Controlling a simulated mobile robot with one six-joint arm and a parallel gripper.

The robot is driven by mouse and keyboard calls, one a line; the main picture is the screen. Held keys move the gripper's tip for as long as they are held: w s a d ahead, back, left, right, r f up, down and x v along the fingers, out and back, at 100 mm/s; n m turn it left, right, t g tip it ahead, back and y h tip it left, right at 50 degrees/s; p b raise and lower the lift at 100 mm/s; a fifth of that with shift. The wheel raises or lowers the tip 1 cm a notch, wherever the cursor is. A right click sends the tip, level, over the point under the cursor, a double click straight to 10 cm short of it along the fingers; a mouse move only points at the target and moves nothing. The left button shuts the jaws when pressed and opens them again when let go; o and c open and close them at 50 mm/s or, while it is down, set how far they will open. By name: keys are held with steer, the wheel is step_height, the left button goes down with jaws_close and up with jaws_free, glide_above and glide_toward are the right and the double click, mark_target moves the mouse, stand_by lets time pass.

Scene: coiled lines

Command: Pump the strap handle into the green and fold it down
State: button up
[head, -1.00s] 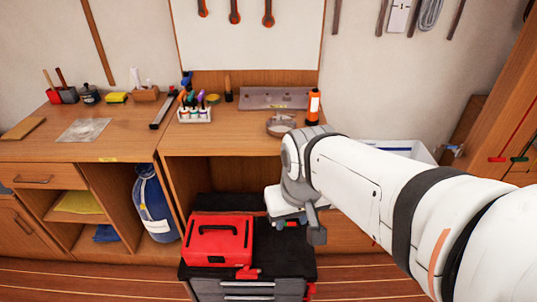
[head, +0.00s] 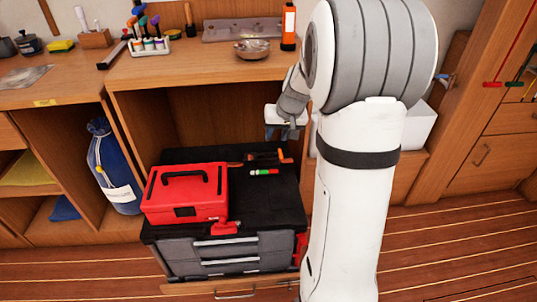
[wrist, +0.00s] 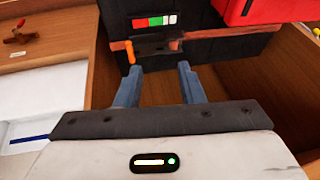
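The strap handle with its orange end (wrist: 129,52) and dark ratchet body (wrist: 155,46) sits on the black tool chest, on a brown-orange strap (wrist: 232,40). In the head view the orange handle (head: 284,156) shows at the chest's back right. A small gauge strip (wrist: 155,21) with red, white and green parts lies beside it; it also shows in the head view (head: 264,171). My gripper (wrist: 158,78) is open and empty, its fingers apart and pointing at the ratchet without visible contact. In the head view my gripper (head: 287,125) hangs above the chest's back right.
A red toolbox (head: 186,193) stands on the left of the black chest (head: 230,228). The wooden bench (head: 200,62) overhangs behind, with a bowl (head: 252,48) and an orange bottle (head: 289,27) on it. A white bin (head: 418,127) stands right, partly behind my arm.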

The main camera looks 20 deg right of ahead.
steer(key=m+b, duration=0.1)
steer(key=b, duration=0.3)
glide_toward(281, 157)
steer(key=f, duration=0.1)
steer(key=shift+t, duration=0.4)
steer(key=b+x, duration=0.2)
steer(key=x, duration=0.5)
steer(key=shift+s+b, duration=0.25)
steer(key=shift+b, duration=0.05)
jaws_close()
steer(key=shift+a, duration=0.15)
steer(key=shift+r, duration=0.1)
